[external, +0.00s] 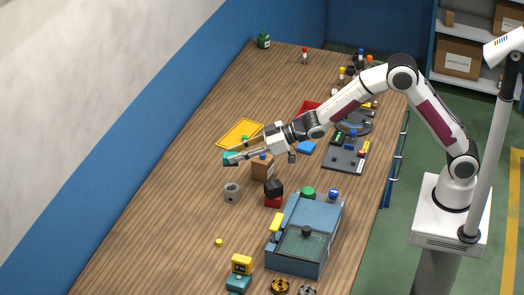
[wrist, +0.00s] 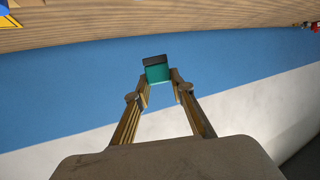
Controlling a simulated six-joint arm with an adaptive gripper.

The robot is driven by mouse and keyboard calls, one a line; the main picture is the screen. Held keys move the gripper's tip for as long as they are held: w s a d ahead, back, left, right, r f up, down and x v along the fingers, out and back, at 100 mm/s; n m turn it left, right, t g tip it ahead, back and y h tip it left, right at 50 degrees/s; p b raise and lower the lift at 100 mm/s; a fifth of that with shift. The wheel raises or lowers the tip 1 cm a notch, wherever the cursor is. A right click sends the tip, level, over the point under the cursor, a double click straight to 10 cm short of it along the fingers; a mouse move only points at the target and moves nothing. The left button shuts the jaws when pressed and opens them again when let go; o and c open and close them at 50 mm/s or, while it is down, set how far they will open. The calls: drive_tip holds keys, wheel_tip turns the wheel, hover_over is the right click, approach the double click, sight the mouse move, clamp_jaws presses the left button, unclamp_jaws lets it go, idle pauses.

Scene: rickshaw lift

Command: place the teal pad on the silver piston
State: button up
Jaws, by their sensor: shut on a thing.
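The teal pad (external: 230,158) is held at the tips of my gripper (external: 239,157), which reaches left over the table. In the wrist view, the pad (wrist: 158,74) sits between the two fingertips (wrist: 160,80), with a dark grey face along its upper side. Pad and piston are apart. The piston does not show in the wrist view.
A brown box (external: 262,168) stands close under my gripper, beside a black block on a red one (external: 273,195). A yellow tray (external: 240,133) lies behind. The wooden table (external: 175,205) is clear left of the piston, up to the wall.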

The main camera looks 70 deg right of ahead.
hover_over(238, 187)
drive_tip(key=shift+f, duration=3.15)
drive_tip(key=shift+f, duration=1.85)
drive_tip(key=shift+f, duration=0.2)
drive_tip(key=o, duration=1.1)
drive_tip(key=shift+r, duration=0.2)
drive_tip(key=v, duration=1.2)
drive_tip(key=shift+r, duration=0.1)
